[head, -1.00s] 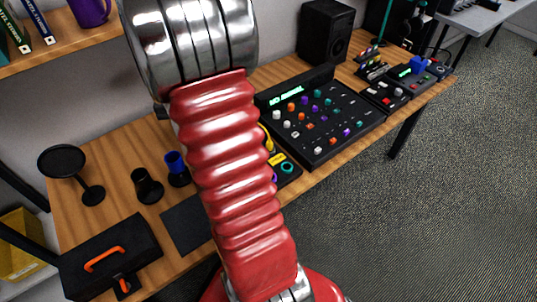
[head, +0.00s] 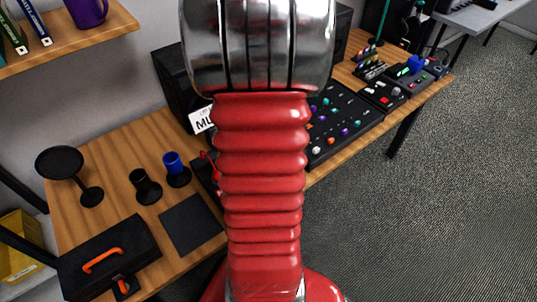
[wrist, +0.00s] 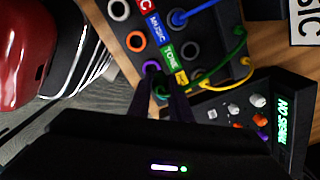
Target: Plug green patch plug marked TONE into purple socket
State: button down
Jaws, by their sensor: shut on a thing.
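In the wrist view my gripper (wrist: 163,98) is low over the patch box, its two dark fingers pointing up the picture. It is shut on the green patch plug (wrist: 162,91), of which only a bit of green shows between the fingers. A green cable (wrist: 222,62) runs from the right toward the fingers. A green label reading TONE (wrist: 172,55) shows just above them; I cannot tell what it is fixed to. The purple socket (wrist: 151,68) is a ring just above the left fingertip, apart from the plug. In the head view my arm hides the gripper.
An orange socket (wrist: 136,41) and a white socket (wrist: 119,10) lie farther up the box. A blue cable (wrist: 200,11) and a yellow cable (wrist: 221,86) pass close by. The mixer (wrist: 250,115) is at lower right. A black toolbox (head: 120,255) stands at the table's left.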

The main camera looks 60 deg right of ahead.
jog(key=m, duration=0.2)
jog(key=s+f+m, duration=0.1)
jog(key=m, duration=0.2)
jog(key=s+m, duration=0.1)
jog(key=m, duration=0.2)
jog(key=shift+s+a+f, duration=0.15)
jog(key=shift+a, duration=0.25)
jog(key=shift+f, duration=0.2)
jog(key=shift+f, duration=2.2)
jog(key=shift+f, duration=1.15)
dwell(1.1)
jog(key=c, duration=1.5)
grip_release()
jog(key=shift+c, duration=0.2)
jog(key=shift+o, duration=0.5)
jog(key=o, duration=0.4)
